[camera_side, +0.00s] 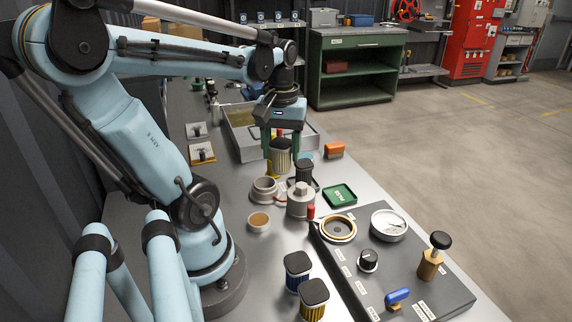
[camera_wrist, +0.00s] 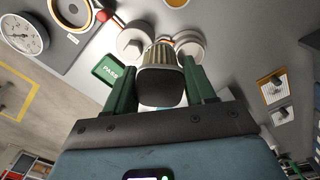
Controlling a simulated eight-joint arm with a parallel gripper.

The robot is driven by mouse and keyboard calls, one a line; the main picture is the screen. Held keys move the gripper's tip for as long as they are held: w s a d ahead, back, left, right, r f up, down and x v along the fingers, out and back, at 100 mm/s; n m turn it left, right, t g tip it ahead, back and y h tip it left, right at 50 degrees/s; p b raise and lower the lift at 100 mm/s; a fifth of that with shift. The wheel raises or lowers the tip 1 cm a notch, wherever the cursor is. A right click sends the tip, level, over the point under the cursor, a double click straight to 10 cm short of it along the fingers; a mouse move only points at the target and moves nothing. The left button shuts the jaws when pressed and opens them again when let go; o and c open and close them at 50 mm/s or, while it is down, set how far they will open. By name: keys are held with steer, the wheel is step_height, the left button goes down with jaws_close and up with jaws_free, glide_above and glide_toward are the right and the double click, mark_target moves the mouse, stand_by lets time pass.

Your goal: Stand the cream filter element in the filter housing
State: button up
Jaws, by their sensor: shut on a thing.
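The cream filter element (camera_side: 280,162) is pleated and has a dark cap. It is upright between the green fingers of my gripper (camera_side: 281,149), which is shut on it. In the wrist view my gripper (camera_wrist: 160,76) has one finger on each side of the element (camera_wrist: 160,90), whose dark cap faces the camera. The likely filter housing (camera_side: 265,190) is a round grey cup on the bench. The element is held above and a little to the right of it in the side view, apart from it. The housing's inside is mostly hidden.
A grey capped cylinder (camera_side: 301,202) stands right beside the housing. A dark-capped filter (camera_side: 304,170) stands just behind that. A grey tray (camera_side: 243,143) lies behind.

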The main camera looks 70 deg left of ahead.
steer(key=shift+s+a+f, duration=0.35)
steer(key=shift+a+f, duration=0.75)
steer(key=shift+f, duration=0.25)
steer(key=shift+s+a+f, duration=0.4)
steer(key=shift+a+f, duration=0.65)
steer(key=shift+f, duration=0.3)
steer(key=shift+s+a+f, duration=0.35)
steer(key=shift+a+f, duration=0.75)
steer(key=shift+f, duration=0.25)
steer(key=shift+f, duration=0.6)
steer(key=o, duration=1)
steer(key=shift+o, duration=0.2)
steer(key=shift+r, duration=0.1)
step_height(320, 180, up, 13)
steer(key=w+d+f+m+t, duration=0.2)
steer(key=w+d+m, duration=0.3)
steer(key=d, duration=0.5)
steer(key=w+d+f+m+t, duration=0.2)
steer(key=w+d+m+t, duration=0.3)
steer(key=d, duration=0.6)
steer(key=shift+w+d+m, duration=0.3)
steer(key=shift+w+m, duration=0.2)
steer(key=shift+m, duration=0.5)
